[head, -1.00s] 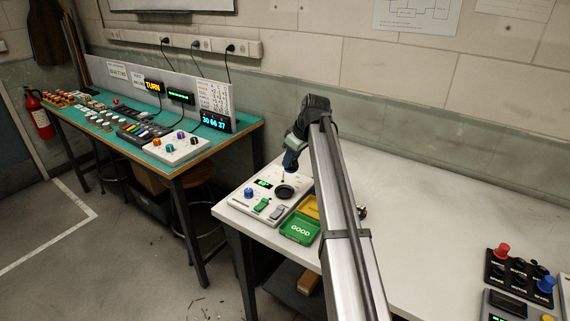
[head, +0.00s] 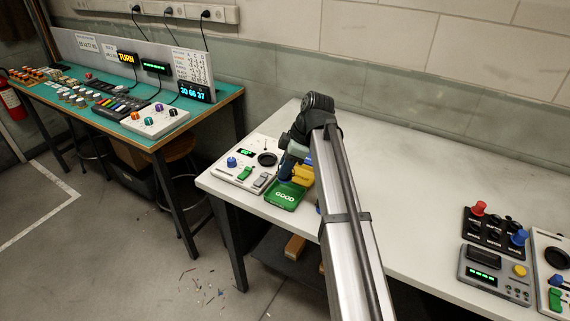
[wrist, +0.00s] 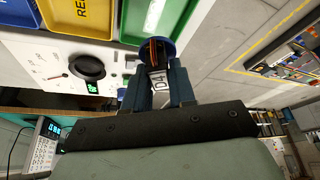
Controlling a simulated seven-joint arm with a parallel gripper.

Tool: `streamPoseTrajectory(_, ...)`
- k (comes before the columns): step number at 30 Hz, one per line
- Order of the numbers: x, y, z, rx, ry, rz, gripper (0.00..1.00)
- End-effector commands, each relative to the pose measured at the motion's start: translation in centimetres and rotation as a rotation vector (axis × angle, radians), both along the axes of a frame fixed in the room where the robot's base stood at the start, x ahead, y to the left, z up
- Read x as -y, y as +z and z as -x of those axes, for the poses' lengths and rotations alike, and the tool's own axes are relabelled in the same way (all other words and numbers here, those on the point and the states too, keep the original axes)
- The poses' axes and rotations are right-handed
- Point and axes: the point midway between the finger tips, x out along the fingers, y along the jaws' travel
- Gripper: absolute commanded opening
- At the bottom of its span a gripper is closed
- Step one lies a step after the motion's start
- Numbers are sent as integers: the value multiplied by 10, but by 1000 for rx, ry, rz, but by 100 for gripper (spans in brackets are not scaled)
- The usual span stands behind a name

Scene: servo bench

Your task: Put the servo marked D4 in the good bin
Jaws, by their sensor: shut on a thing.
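My gripper (head: 286,178) is over the far left part of the green bin marked GOOD (head: 284,197). In the wrist view my gripper (wrist: 159,88) is shut on a servo (wrist: 158,99) with a white label showing a D; the rest of the marking is too small to read. Dark and orange wires and a round blue part show at its far end. The green good bin (wrist: 184,18) lies just beyond it in the wrist view. I cannot tell the servo's height above the bin.
A yellow bin (head: 303,175) stands beside the green one; it also shows in the wrist view (wrist: 85,18). A white test panel (head: 243,170) with a round dark socket and switches is to the left. Control boxes (head: 495,273) stand far right. The middle bench is clear.

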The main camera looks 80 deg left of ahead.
Motion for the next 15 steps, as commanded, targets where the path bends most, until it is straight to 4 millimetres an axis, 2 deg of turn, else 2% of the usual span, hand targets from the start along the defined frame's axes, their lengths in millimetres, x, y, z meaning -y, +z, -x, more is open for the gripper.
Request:
streamPoseTrajectory(8, 0, -12, 0, 0, -1, 0, 0)
streamPoseTrajectory(15, 0, -31, 0, 0, -2, 1, 0)
